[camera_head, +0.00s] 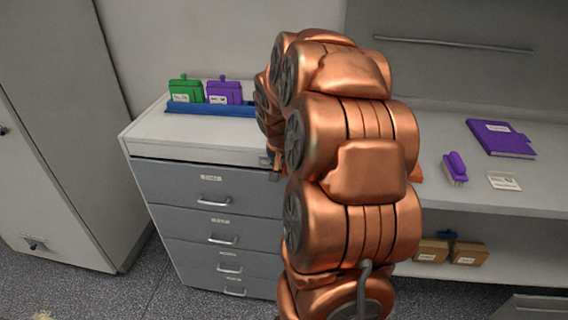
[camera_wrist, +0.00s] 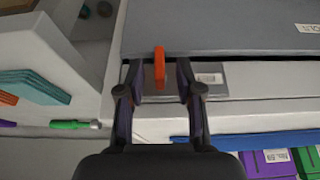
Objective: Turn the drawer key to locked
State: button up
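The orange key (camera_wrist: 159,68) shows in the wrist view as a narrow upright tab at the edge of the cabinet's top drawer front (camera_wrist: 225,28). My gripper (camera_wrist: 158,80) is open, with one finger on each side of the key. The key is nearer the left finger, and I cannot tell if either finger touches it. In the head view the top drawer (camera_head: 210,187) is shut, and my copper arm hides most of the gripper and the key area. The lock face behind the key is not clear.
A blue tray (camera_head: 212,109) holds a green pack (camera_head: 186,91) and a purple pack (camera_head: 224,93) on the cabinet top.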

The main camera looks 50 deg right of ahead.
grip_shut()
dwell(0.3)
jog(key=shift+w+f+b, duration=0.1)
jog(key=shift+b, duration=0.3)
jog(key=shift+w+f+g+h+b, duration=0.15)
jog(key=shift+g+h+b, duration=0.5)
jog(key=shift+b, duration=0.4)
jog(key=shift+w+a+f+n+g+h+b, duration=0.2)
jog(key=shift+n+g+h+b, duration=0.55)
jog(key=shift+g+h+b, duration=0.95)
jog(key=shift+w+a+f+n+g+h+b, duration=0.2)
jog(key=shift+n+g+h+b, duration=0.5)
jog(key=shift+g+h+b, duration=1.1)
jog(key=shift+w+a+f+n+g+h+b, duration=0.25)
jog(key=shift+n+g+h+b, duration=0.5)
jog(key=shift+g+h+b, duration=0.95)
jog(key=shift+s+d+g+p, duration=0.15)
jog(key=shift+g+p, duration=0.2)
jog(key=shift+g, duration=0.1)
